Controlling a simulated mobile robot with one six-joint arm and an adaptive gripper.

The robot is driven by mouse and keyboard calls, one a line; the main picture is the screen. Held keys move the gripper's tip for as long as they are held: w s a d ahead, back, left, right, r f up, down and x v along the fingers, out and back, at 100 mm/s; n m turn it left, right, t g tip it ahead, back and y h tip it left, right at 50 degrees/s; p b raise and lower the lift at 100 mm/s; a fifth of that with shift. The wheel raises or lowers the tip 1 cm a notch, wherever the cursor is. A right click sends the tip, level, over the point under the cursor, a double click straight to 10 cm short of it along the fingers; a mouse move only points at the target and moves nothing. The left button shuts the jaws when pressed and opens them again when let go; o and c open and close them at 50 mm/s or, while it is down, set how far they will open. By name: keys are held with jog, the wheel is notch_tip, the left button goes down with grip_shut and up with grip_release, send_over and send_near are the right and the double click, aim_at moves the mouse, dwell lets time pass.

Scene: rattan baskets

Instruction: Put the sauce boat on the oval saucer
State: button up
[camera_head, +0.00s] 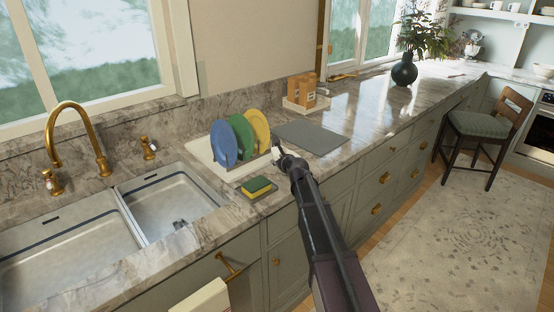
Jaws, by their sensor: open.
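My arm reaches from the bottom edge up over the counter. My gripper (277,149) is at its far end, above the counter between the dish rack and the grey mat. It is open and small in this view. A small pale patch shows at its tip, and I cannot tell whether it is part of the gripper or a thing behind it. I cannot make out a sauce boat or an oval saucer in this view. The arm and gripper hide part of the counter behind them.
A white rack (200,152) holds blue (222,146), green (241,134) and yellow (258,127) plates. A green and yellow sponge (258,187) lies in front. A grey mat (312,137) lies to the right. A double sink (75,240) is left. A dark vase (404,70) stands farther back.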

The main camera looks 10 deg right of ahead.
jog(key=p+v, duration=0.3)
jog(key=v, duration=0.8)
jog(key=shift+p, duration=0.35)
jog(key=s+d+f+n+g+h, duration=0.1)
jog(key=s+f+n+g, duration=0.3)
jog(key=s+n, duration=0.5)
jog(key=s+d+f+n+g+h, duration=0.1)
jog(key=s+f+n+g, duration=0.2)
jog(key=s+n, duration=0.7)
jog(key=s+d+f+n+g+h, duration=0.1)
jog(key=s+f+n+g, duration=0.3)
jog(key=s+n, duration=0.5)
jog(key=shift+s+d+f+n+g+h, duration=0.15)
jog(key=shift+s+f+n+g+h, duration=0.2)
jog(key=shift+s+g, duration=0.7)
jog(key=shift+w, duration=0.1)
